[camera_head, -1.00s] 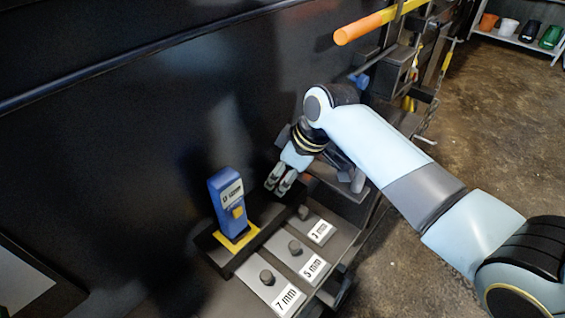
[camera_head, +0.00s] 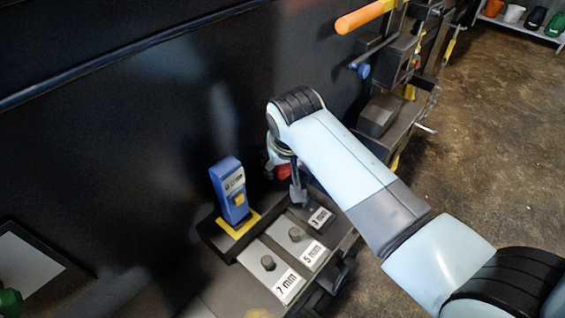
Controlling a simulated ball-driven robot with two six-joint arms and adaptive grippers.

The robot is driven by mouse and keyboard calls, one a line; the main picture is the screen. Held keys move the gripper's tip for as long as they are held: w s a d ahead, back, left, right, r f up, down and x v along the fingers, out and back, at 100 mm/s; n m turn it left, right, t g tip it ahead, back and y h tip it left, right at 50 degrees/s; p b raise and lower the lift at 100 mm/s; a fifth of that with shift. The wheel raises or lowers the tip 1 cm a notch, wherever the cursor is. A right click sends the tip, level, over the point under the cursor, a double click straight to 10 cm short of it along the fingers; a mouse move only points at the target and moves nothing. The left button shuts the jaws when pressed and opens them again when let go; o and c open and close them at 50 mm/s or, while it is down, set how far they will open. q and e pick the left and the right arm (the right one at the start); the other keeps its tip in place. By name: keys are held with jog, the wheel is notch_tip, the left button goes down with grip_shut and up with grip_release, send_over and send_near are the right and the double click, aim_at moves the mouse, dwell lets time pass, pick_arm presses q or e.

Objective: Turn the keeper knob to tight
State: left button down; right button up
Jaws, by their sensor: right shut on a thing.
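My right arm reaches in from the right, and its wrist bends down over the small plates. My right gripper (camera_head: 284,166) is partly hidden behind the wrist, with a red patch near it. It is shut on a dark upright piece (camera_head: 297,190), whose lower end is over or at the plate marked 3 mm (camera_head: 319,217). I cannot tell whether that end touches the plate. No keeper knob can be clearly made out. A blue handheld gauge (camera_head: 230,190) stands upright in a dark holder with a yellow edge, left of the gripper. My left gripper is not in view.
Plates marked 5 mm (camera_head: 315,254) and 7 mm (camera_head: 289,285) each bear a short dark peg. A dark machine wall fills the left. An orange bar (camera_head: 360,17) and a blue knob-like part (camera_head: 363,71) are farther back. Open floor lies at the right.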

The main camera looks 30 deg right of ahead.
jog(key=shift+m, duration=0.6)
jog(key=shift+m+h, duration=0.3)
jog(key=o, duration=0.9)
jog(key=shift+c, duration=0.2)
